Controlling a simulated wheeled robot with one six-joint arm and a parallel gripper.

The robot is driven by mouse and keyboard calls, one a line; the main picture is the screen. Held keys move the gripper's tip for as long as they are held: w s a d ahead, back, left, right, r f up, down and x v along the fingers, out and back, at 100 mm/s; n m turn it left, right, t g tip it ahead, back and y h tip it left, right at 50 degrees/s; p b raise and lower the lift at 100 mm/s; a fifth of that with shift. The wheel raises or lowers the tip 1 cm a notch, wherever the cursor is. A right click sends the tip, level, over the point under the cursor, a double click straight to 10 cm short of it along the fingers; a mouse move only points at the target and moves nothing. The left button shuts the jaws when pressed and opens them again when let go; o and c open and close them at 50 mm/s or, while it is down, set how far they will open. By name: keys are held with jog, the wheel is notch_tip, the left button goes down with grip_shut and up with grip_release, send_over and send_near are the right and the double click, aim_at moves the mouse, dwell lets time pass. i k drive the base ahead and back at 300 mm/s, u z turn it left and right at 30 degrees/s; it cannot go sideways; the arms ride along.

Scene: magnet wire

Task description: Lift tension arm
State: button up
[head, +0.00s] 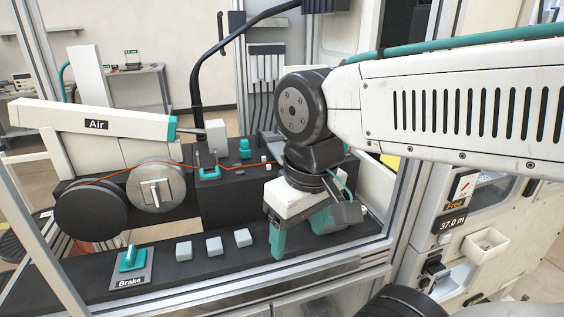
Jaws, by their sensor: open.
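No part is labelled as the tension arm, so I cannot tell for certain which one it is. A long white arm-like part (85,118) marked "Air" slants across the left, with a teal tip at its right end. A thin orange wire (120,173) runs below it, past a dark drum (92,208) and a grey round wheel (157,187), to a small teal-based guide (209,172). My gripper (298,232) is open and empty, pointing down above the right part of the black bench. Its teal fingers are apart from the white part and the wire.
A teal brake switch (130,259) on a plate marked "Brake" and several pale blue blocks (214,246) sit along the front ledge. A metal frame post (408,215) stands right of my gripper. A panel reading "37.0 m" (453,222) and a white bin (487,245) are further right.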

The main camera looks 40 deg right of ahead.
aim_at(276, 147)
jog(key=k, duration=1)
jog(key=u, duration=1.25)
jog(key=i, duration=0.6)
jog(key=z, duration=0.85)
